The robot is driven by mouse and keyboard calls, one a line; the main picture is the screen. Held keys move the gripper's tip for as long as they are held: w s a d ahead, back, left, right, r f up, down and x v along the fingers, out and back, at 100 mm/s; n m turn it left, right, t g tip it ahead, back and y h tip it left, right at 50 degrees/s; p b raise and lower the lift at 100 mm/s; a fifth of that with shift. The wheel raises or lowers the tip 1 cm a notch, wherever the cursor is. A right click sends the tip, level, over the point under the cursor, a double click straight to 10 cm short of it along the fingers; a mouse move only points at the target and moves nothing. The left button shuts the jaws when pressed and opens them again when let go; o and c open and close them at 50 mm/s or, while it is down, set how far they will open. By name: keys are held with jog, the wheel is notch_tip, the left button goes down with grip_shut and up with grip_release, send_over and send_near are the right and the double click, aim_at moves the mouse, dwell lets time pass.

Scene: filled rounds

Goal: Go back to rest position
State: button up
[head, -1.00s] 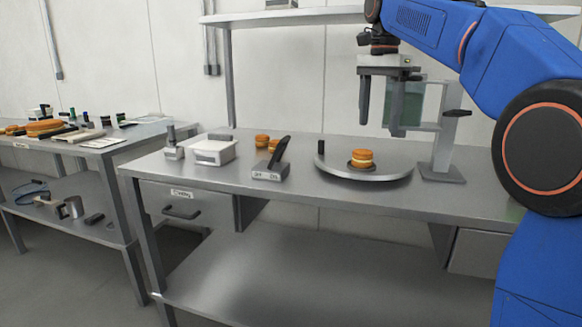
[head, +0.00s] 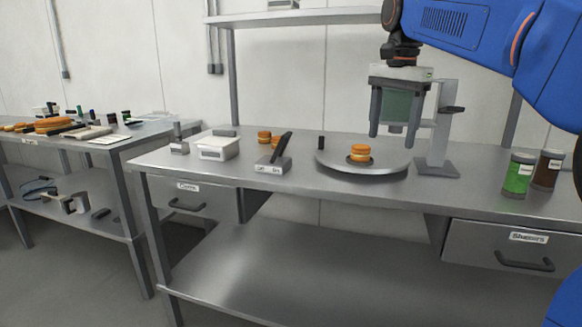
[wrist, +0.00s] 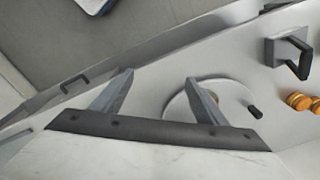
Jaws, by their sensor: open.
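My gripper (head: 393,135) is open and empty, fingers pointing down, raised above the bench by the right side of the turntable (head: 330,163). In the wrist view its two fingers (wrist: 161,76) are spread apart with nothing between them. A filled round (head: 360,153) with orange-brown halves and a pale middle sits on the grey turntable, apart from the gripper. The turntable also shows in the wrist view (wrist: 230,92), partly hidden behind a finger.
A stand (head: 437,150) rises close behind the gripper. Jars, green (head: 517,178) and brown (head: 546,171), stand at right. More rounds (head: 265,136), a black-handled holder (head: 273,166) and a white tub (head: 217,149) stand left. A second table (head: 130,140) is further left.

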jog(key=s+d+f+n+t, duration=0.2)
jog(key=s+f+n, duration=0.3)
jog(key=s+f, duration=0.9)
jog(key=s+d+f+n+t, duration=0.2)
jog(key=s+d+f+n, duration=0.1)
jog(key=s+f, duration=1.2)
notch_tip(320, 180, down, 4)
jog(key=shift+d+r+n, duration=0.2)
jog(key=shift+n, duration=0.7)
